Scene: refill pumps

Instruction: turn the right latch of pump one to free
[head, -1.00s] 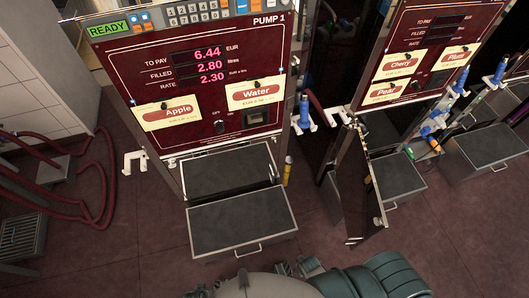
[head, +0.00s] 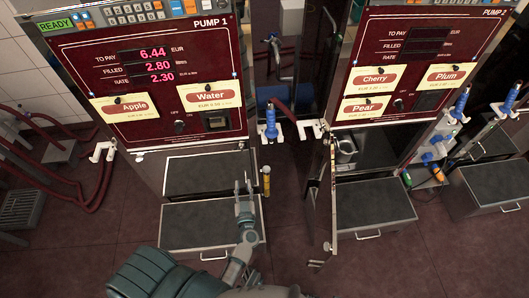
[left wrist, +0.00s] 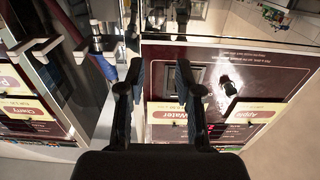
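Pump one's dark red panel (head: 130,65) stands at the left in the head view, with lit digits and Apple and Water cards. A small fitting (head: 242,146) sits at its lower right corner; I cannot tell if it is the right latch or which way it is turned. My left gripper (head: 243,186) is open and empty below that corner, in front of the lower metal boxes. In the left wrist view the panel (left wrist: 250,65) appears upside down beyond the open fingers (left wrist: 158,72). No contact shows. My right gripper is not in view.
A white hook (head: 310,129) and a blue nozzle (head: 270,124) are right of pump one. Pump two (head: 405,50) stands farther right, with a narrow open door (head: 331,205) jutting forward. A yellow cylinder (head: 265,180) is beside the boxes.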

